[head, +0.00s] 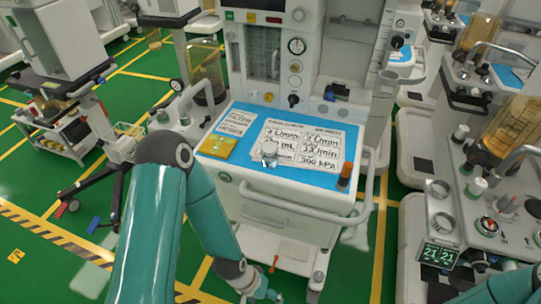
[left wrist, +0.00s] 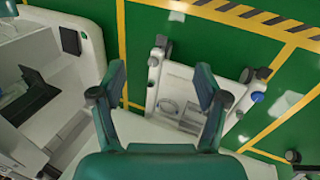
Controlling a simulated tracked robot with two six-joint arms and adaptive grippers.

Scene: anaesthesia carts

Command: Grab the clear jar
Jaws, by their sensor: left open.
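The clear jar (head: 268,150) is small and stands upright on printed sheets on the blue mat (head: 345,135) of the middle anaesthesia cart, in the head view. My left arm comes in at the lower left, and its gripper (head: 262,294) is partly visible at the bottom edge, below and in front of the cart top, well apart from the jar. In the left wrist view my left gripper (left wrist: 160,80) is open, with nothing between its fingers. I cannot make out the jar in that view. My right gripper is not in view.
On the cart top are a yellow packet (head: 217,147) at the left and a brown-orange vial (head: 345,176) at the front right. A white rail (head: 300,208) runs along the cart's front. Another machine (head: 480,190) stands at the right. Green floor lies at the left.

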